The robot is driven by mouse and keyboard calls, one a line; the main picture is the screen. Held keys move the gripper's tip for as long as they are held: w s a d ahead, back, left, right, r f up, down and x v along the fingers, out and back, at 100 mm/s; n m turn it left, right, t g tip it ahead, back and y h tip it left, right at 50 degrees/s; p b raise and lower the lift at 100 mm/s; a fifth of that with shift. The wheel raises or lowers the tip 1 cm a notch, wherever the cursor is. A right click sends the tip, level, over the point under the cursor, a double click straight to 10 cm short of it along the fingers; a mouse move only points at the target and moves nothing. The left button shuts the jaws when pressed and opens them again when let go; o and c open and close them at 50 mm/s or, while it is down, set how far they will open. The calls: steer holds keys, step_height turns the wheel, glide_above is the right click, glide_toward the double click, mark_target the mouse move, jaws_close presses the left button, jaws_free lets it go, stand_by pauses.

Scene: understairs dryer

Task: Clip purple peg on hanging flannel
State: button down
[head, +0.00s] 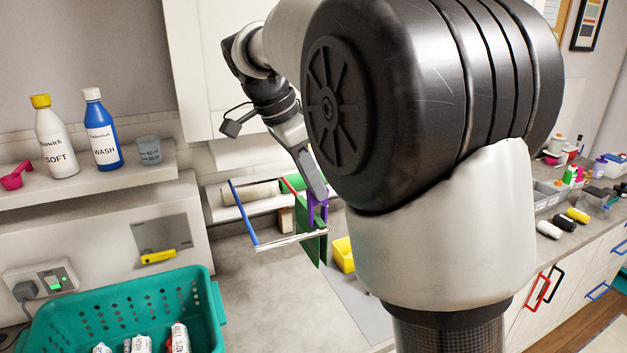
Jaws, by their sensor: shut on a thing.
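The purple peg (311,211) shows just below the tip of my gripper (316,194), which is shut on it. A green flannel (309,238) hangs over a pale rail (276,242) near its right end. The peg is at the top of the flannel, overlapping it in this view. I cannot tell whether the peg's jaws straddle the rail and cloth or only stand in front of them. The fingertips are small and partly hidden by the wrist, and my arm covers much of the middle of the picture.
The rail has a blue side arm (243,212) and a red one (291,185). A teal basket (130,286) is at the lower left. A shelf (160,172) above it holds bottles and a cup.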

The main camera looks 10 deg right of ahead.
mark_target(310, 190)
steer(key=shift+f+b, duration=1.1)
steer(key=shift+f, duration=0.55)
steer(key=c, duration=1.6)
jaws_free()
steer(key=shift+c, duration=0.2)
steer(key=p+v, duration=0.3)
steer(key=v, duration=1.4)
steer(key=s+d+f+n+t+y, duration=0.2)
steer(key=s+d+f+n, duration=0.1)
steer(key=s+f+n, duration=0.5)
steer(key=s+d+f+n+t+y, duration=0.2)
steer(key=s+d+f+n, duration=0.2)
steer(key=s+f+n, duration=0.3)
steer(key=s+f, duration=0.3)
steer(key=s, duration=0.3)
steer(key=shift+s+d+f+n+t+y, duration=0.2)
steer(key=shift+s+f+n+t+y, duration=0.1)
steer(key=shift+n+t, duration=0.1)
